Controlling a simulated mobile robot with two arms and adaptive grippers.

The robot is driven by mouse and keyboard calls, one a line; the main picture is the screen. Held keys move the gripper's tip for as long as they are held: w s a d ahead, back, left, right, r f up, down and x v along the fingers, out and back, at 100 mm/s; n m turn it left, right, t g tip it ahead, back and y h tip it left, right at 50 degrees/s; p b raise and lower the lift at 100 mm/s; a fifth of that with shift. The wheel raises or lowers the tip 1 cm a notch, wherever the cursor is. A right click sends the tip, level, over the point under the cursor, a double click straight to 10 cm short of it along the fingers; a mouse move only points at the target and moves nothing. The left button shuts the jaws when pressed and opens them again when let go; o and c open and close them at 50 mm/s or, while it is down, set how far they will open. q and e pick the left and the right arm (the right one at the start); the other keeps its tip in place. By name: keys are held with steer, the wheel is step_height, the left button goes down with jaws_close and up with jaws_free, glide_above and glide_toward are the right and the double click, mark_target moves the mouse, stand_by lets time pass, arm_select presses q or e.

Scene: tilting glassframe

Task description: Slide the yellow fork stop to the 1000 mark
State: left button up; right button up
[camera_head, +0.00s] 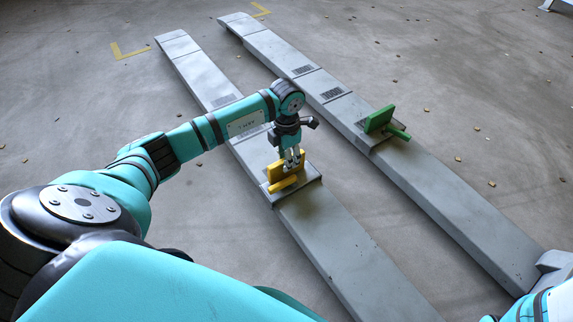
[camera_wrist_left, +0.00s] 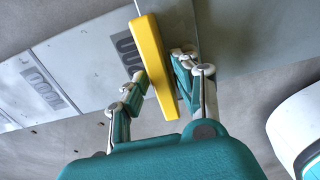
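The yellow fork stop (camera_head: 282,178) sits on the left grey fork beam (camera_head: 345,255), a plate standing upright with a bar in front. My left gripper (camera_head: 291,163) reaches down onto it from above. In the left wrist view, the yellow plate (camera_wrist_left: 156,65) lies between the two fingers of the left gripper (camera_wrist_left: 160,84). The fingers appear to touch it on both sides. Dark printed marks show on the beam there, one mark (camera_wrist_left: 42,87) at the left and another (camera_wrist_left: 130,50) close beside the plate; their digits are hard to read. My right gripper is not visible.
A second grey beam (camera_head: 465,215) runs parallel at the right, carrying a green fork stop (camera_head: 379,121). Further printed marks lie along both beams towards the back. The concrete floor around them holds only small scattered chips and yellow corner lines (camera_head: 130,53).

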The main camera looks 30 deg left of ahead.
arm_select(q)
steer(key=shift+f, duration=0.75)
jaws_close()
